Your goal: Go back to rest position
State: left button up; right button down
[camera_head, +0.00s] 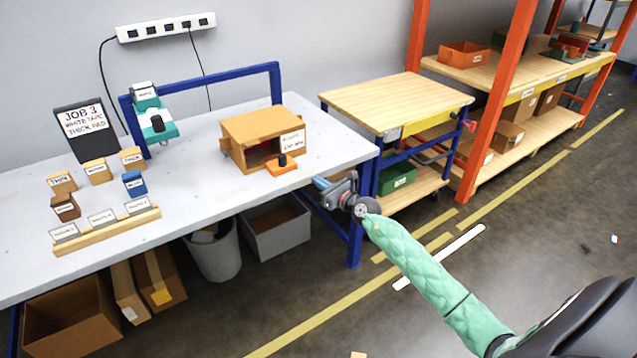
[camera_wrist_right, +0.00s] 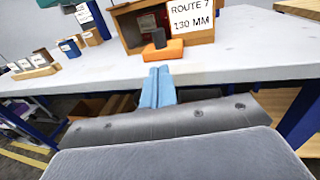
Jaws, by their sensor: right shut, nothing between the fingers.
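My right arm, in a green quilted sleeve, reaches in from the lower right in the head view. My right gripper (camera_head: 322,184) is just off the table's front right edge, pointing at the wooden box side. Its blue fingers are shut together and empty, as the right wrist view (camera_wrist_right: 157,87) also shows. The grey worktable (camera_head: 210,185) lies ahead of the fingers. A wooden box (camera_head: 262,138) with a label and an orange block with a dark knob (camera_head: 282,165) stand on the table, apart from the fingers. My left gripper is not in view.
Blocks labelled thick and white, a blue block (camera_head: 134,184) and a wooden rack (camera_head: 105,230) stand on the table's left. A wooden-topped cart (camera_head: 395,100) stands close beyond the gripper. A grey bin (camera_head: 275,226) is under the table. The floor at right is open.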

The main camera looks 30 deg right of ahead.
dwell(0.4)
jog(key=s+d+r+m+g+h, duration=0.1)
jog(key=s+d+r+m+h, duration=0.3)
jog(key=m+h, duration=0.8)
jog(key=s+d+r+m+g+h, duration=0.1)
jog(key=s+d+r+m+h, duration=0.35)
jog(key=m, duration=1.35)
jog(key=s+a+f+m+g+y, duration=0.75)
jog(key=s+a+f, duration=0.6)
jog(key=a, duration=0.35)
jog(key=s+a+f+g+y, duration=0.2)
jog(key=s+a, duration=0.4)
jog(key=s, duration=0.3)
jog(key=s+a+f+g+y, duration=0.1)
jog(key=s+a+f, duration=0.3)
jog(key=s, duration=0.6)
jog(key=s+a+f+g+y, duration=0.2)
jog(key=s+a+f+g, duration=0.1)
jog(key=s+a, duration=0.6)
jog(key=shift+s+f+y, duration=0.3)
jog(key=shift+s, duration=0.1)
